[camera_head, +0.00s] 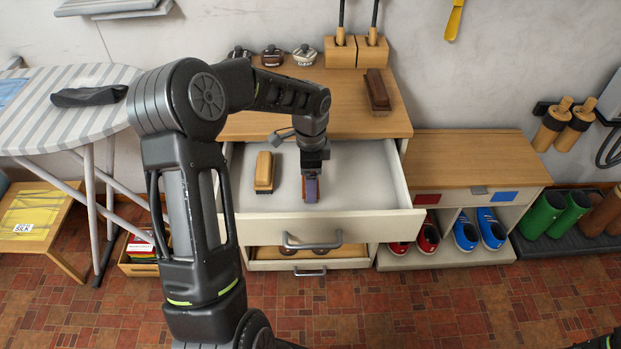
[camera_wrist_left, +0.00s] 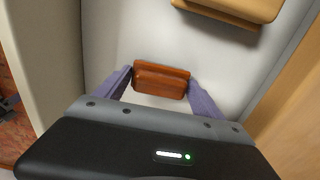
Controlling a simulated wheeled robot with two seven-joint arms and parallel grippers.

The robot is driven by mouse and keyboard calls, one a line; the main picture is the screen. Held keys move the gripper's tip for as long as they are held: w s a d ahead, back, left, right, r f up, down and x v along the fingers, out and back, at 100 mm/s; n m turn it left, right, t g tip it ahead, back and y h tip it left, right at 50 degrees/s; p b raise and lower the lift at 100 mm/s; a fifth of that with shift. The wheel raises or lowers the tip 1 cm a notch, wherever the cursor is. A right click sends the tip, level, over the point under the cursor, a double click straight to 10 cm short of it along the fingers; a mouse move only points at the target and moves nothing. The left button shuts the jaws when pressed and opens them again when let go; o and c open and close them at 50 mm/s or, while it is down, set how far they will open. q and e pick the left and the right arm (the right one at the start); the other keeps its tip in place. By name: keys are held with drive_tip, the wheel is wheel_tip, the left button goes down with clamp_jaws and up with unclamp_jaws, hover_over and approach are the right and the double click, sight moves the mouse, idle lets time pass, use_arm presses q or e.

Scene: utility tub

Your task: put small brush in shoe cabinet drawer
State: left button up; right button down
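The shoe cabinet drawer (camera_head: 365,213) is pulled open, with a white floor inside. My left gripper (camera_head: 311,190) reaches down into it, right of a tan-handled brush (camera_head: 264,168) lying on the drawer floor. In the left wrist view the small reddish-brown brush (camera_wrist_left: 161,78) sits between my left fingertips (camera_wrist_left: 160,80), which meet its two ends. It is low over the drawer floor; whether it rests on it is unclear. The tan brush also shows at the top of the wrist view (camera_wrist_left: 235,10). My right gripper is out of view; only a dark piece of my right arm shows at the lower right corner.
A dark brown brush (camera_head: 377,90) and several polish tins (camera_head: 272,56) stand on the cabinet top (camera_head: 350,115). A lower drawer (camera_head: 310,262) is slightly open. A low shoe bench (camera_head: 470,160) stands right, an ironing board (camera_head: 60,110) left. The drawer's right side is free.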

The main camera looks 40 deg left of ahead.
use_arm(q)
drive_tip(key=o, duration=0.4)
wheel_tip(320, 180, up, 12)
drive_tip(key=shift+r+p, duration=0.2)
drive_tip(key=shift+p, duration=0.25)
idle(0.6)
